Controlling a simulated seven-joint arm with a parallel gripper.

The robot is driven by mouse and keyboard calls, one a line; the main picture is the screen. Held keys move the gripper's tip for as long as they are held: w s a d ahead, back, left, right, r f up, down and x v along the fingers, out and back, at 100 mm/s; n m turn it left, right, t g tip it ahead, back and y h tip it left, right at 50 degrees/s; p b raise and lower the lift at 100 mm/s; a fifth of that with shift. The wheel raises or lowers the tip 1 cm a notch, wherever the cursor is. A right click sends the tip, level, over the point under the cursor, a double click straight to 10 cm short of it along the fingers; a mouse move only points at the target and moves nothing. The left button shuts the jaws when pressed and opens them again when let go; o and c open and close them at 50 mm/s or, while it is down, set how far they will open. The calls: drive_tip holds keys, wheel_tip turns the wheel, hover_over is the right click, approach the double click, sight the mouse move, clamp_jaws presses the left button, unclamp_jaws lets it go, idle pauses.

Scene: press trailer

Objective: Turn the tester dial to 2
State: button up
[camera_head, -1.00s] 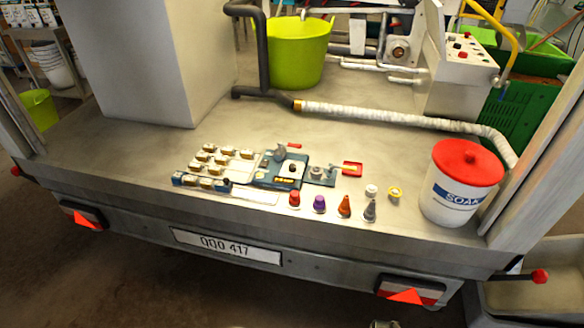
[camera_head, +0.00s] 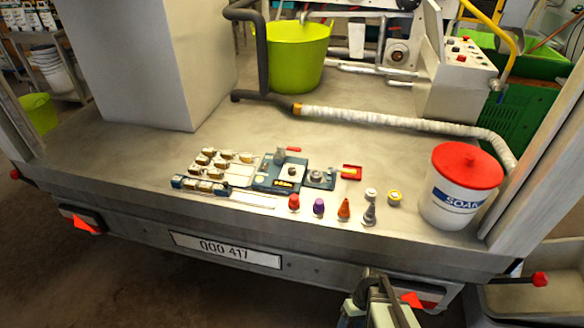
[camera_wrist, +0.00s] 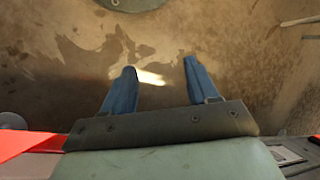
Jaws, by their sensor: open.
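A small blue tester (camera_head: 279,172) lies on the trailer bed, left of the bed's middle front. It has a pale square face with a dark spot on it; I cannot read any dial number. A grey plate with a round part (camera_head: 318,177) sits at its right side; I cannot tell which part is the dial. In the wrist view, my gripper (camera_wrist: 157,75) is open and empty, with two blue fingers apart over a brown stained floor. In the head view, part of my arm shows at the bottom edge, below and in front of the trailer.
A soap bucket (camera_head: 455,200) with a red lid is at the right. Gold-topped blocks (camera_head: 219,163) lie left of the tester. A green tub (camera_head: 297,60) and white hose (camera_head: 390,120) are behind.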

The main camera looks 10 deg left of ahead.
drive_tip(key=w+a+r+n+t, duration=0.1)
drive_tip(key=w+a+r+n, duration=0.5)
drive_tip(key=w+a+r, duration=0.65)
drive_tip(key=w+a+r+n, duration=0.6)
drive_tip(key=w+a+r, duration=0.4)
drive_tip(key=a+r, duration=0.6)
drive_tip(key=t+h, duration=0.2)
drive_tip(key=t, duration=0.2)
approach(292, 169)
wheel_tip(292, 169, down, 9)
drive_tip(key=shift+s+r, duration=0.15)
drive_tip(key=shift+s, duration=0.05)
drive_tip(key=c, duration=1)
drive_tip(key=shift+c, duration=0.2)
